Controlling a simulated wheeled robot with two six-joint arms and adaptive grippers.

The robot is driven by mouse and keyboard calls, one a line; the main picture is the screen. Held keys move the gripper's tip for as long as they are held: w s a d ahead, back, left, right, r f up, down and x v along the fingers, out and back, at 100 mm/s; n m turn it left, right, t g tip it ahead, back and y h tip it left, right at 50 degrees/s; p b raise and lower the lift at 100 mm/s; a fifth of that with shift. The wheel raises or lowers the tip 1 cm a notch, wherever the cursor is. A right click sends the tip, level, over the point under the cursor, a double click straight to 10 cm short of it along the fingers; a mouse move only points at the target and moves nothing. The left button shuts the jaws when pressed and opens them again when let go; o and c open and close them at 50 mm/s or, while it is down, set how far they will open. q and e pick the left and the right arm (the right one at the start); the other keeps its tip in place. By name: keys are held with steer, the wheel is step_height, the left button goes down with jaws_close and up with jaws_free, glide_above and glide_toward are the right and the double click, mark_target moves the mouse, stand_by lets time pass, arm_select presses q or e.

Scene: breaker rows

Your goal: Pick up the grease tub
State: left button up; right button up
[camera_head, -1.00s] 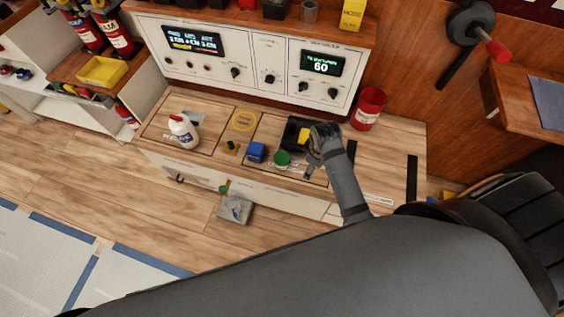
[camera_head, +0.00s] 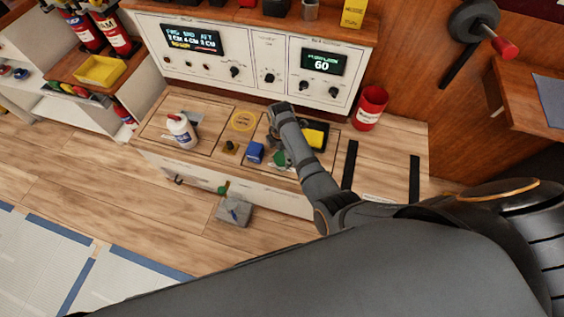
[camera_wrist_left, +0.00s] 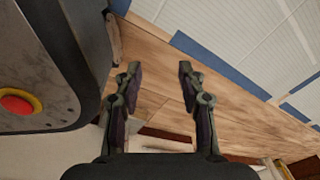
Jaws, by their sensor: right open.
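A small round green tub (camera_head: 279,159), which looks like the grease tub, stands on the wooden bench top (camera_head: 390,140) to the right of a blue block-like item (camera_head: 255,152). Its label cannot be read, and my right arm covers part of it. My right gripper (camera_head: 274,131) is above the bench just behind the green tub, open, with its fingers mostly hidden by my own wrist. My left gripper (camera_wrist_left: 159,70) shows only in the left wrist view, open and empty, above the wooden floor.
A black and yellow item (camera_head: 315,136) lies right of my forearm. A control panel (camera_head: 260,60) rises behind. The bench between bottle and cup is crowded.

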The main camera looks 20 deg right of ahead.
mark_target(282, 158)
steer(key=f+b, duration=0.2)
steer(key=f, duration=0.3)
steer(key=shift+d, duration=0.2)
steer(key=shift+f, duration=0.2)
arm_select(q)
steer(key=w, duration=0.3)
steer(key=shift+w+d, duration=0.15)
steer(key=shift+w, duration=0.25)
arm_select(e)
steer(key=shift+r, duration=0.1)
steer(key=c, duration=1.5)
steer(key=shift+c, duration=0.2)
